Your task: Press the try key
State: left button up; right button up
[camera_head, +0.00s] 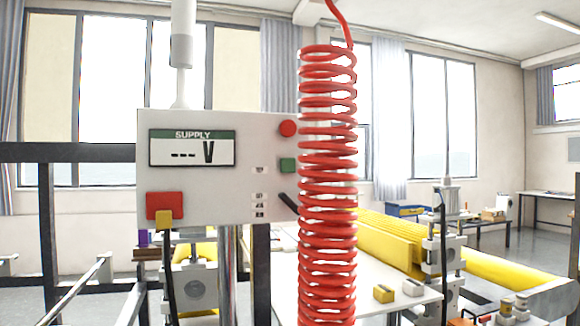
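A white control box (225,195) faces me at the centre left. Its display (191,148) reads "SUPPLY" and "--- V". A black lever (288,203) and several small labels (259,205) are at the lower right. The labels are too small to read, so I cannot tell which control is the try key. A red block (164,204) with a yellow piece sits at the lower left. Neither of my grippers is in view.
A red coiled hose (328,180) hangs in front of the box's right edge and hides part of it. Behind, a white table (378,298) bears yellow and grey small blocks, near long yellow beams (385,240). A dark frame (70,152) stands at left.

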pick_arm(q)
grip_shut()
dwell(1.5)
